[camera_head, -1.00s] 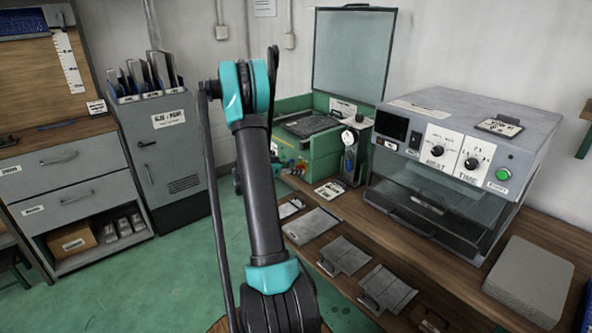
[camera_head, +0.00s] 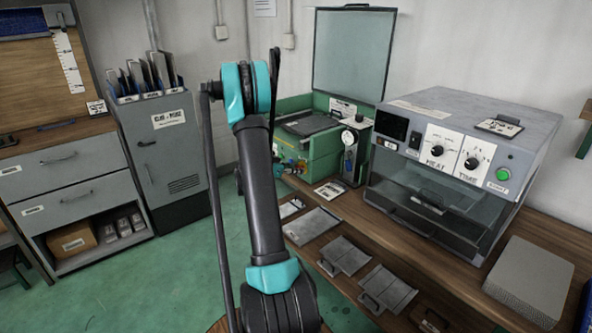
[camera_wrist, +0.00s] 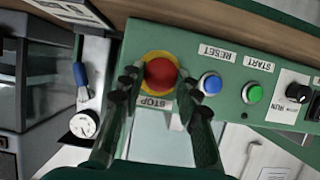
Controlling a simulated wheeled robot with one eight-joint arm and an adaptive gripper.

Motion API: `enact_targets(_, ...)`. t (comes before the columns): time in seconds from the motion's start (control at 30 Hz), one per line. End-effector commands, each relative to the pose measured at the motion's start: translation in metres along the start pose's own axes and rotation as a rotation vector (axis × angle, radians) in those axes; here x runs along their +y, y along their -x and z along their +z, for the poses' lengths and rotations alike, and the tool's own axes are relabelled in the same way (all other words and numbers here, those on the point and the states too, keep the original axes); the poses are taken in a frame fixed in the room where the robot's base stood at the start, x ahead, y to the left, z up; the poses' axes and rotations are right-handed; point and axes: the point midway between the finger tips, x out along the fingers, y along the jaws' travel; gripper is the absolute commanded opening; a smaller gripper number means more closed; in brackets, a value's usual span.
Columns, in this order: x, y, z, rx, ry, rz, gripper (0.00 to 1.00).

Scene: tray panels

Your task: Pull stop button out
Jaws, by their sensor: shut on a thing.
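The red stop button (camera_wrist: 160,75) sits on a yellow ring on the green machine's front panel (camera_wrist: 229,47), in the wrist view, above a label reading STOP. My gripper (camera_wrist: 157,78) has one finger on each side of the red button cap and is shut on it. From the wrist view I cannot tell whether the button is pushed in or out.
A blue reset button (camera_wrist: 210,84), a green start button (camera_wrist: 254,94) and a black run knob (camera_wrist: 297,93) sit beside the stop button. A grey heater box (camera_head: 462,150) stands right of the green machine. Flat panels (camera_head: 343,256) lie on the bench.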

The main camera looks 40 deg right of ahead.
Motion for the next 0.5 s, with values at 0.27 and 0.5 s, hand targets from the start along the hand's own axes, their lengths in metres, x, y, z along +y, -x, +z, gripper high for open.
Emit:
enact_targets(0.27,-0.0002,0.0099,0.0045,-0.001,0.000,-0.002,0.03)
enact_targets(0.5,-0.0001,0.0097,0.0043,-0.001,0.000,-0.001,0.53)
